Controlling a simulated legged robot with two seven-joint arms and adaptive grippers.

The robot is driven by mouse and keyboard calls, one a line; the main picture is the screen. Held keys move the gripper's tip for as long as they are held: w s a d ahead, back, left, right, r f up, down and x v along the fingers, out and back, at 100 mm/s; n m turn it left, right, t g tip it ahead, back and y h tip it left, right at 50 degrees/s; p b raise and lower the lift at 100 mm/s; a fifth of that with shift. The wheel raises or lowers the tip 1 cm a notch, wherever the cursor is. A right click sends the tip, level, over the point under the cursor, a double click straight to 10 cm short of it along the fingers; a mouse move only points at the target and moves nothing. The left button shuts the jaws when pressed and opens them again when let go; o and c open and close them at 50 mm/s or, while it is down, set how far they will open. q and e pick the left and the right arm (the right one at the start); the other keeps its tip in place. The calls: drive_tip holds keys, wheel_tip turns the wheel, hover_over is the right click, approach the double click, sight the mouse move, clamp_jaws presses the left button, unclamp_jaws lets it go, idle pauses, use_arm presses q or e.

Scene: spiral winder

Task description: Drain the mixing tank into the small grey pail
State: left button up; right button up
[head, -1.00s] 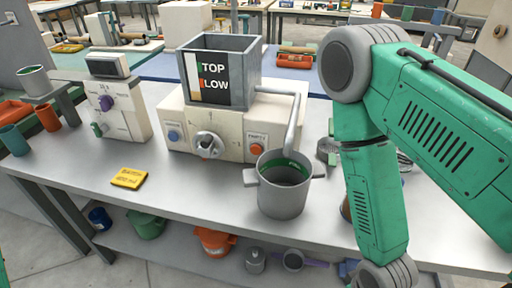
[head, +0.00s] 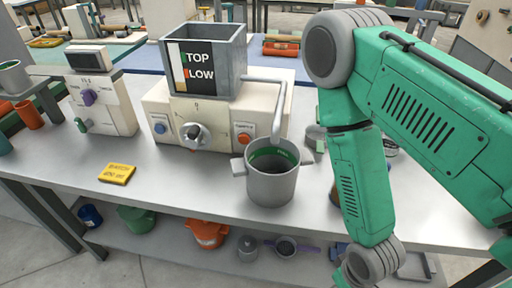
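The mixing tank (head: 204,62) is an open square grey box with a "TOP / LOW" panel, on a cream base unit. The base has a grey dial (head: 194,136), a blue button (head: 160,128) and an orange button (head: 243,138). A grey spout pipe (head: 279,105) bends down from the tank's right side. The small grey pail (head: 272,182), two-handled with a green band inside, stands upright on the bench under the pipe's end. No liquid stream is visible. My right arm fills the right side, but its gripper is below the frame. My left gripper is not in view.
A yellow note block (head: 117,173) lies on the bench at left, near a cream device with a purple knob (head: 88,97). Another grey pail (head: 12,77) sits on a stand at far left. The lower shelf holds an orange pot (head: 208,234) and a green pot (head: 137,219).

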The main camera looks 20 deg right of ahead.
clamp_jaws()
idle(1.1)
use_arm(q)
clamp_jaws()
